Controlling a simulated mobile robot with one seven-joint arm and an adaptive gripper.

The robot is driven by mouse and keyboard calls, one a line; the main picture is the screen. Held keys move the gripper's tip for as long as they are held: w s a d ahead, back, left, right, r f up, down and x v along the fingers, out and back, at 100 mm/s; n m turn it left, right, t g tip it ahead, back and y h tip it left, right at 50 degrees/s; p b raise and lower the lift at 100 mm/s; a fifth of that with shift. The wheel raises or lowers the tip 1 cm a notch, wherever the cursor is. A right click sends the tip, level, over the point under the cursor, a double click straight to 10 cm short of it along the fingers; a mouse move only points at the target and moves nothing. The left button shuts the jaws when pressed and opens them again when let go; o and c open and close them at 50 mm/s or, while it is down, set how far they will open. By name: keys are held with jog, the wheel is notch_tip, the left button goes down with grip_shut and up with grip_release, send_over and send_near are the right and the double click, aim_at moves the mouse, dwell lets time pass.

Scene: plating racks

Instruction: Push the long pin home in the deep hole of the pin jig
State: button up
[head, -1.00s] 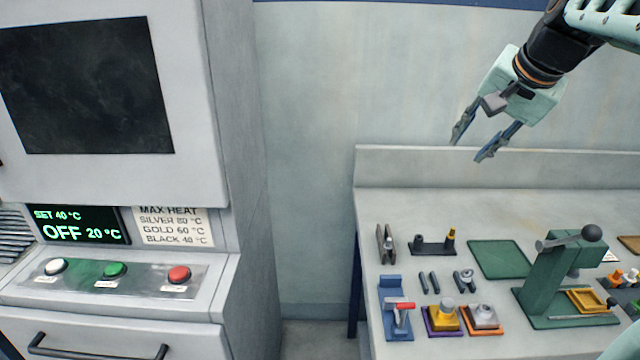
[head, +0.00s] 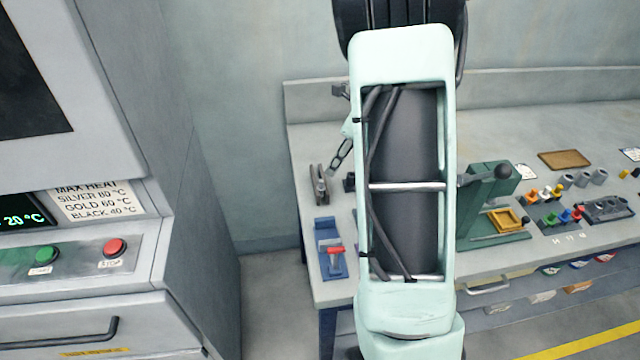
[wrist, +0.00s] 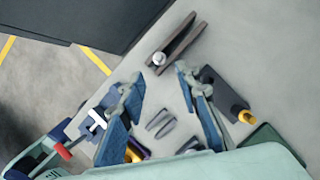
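A dark block that looks like the pin jig (wrist: 222,92) stands on the bench at the right in the wrist view. An upright yellow-topped pin (wrist: 245,116) stands at one end of it. In the head view, my arm hides most of this block (head: 349,183). My gripper (wrist: 160,78) is open and empty above the bench, its fingers spread. In the wrist view its right finger lies beside the dark block. The hole and the pin's depth cannot be made out.
A grey two-plate stand (wrist: 178,46) with a silver knob is near the block. Small dark pins (wrist: 160,122) lie between the fingers in view. A blue fixture with a red handle (head: 333,258) is at the bench's left end. A green press (head: 490,205) stands right of my arm.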

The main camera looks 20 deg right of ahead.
aim_at(322, 181)
jog(key=x, duration=0.8)
jog(key=shift+a+p, duration=0.2)
jog(key=shift+p, duration=0.1)
grip_shut()
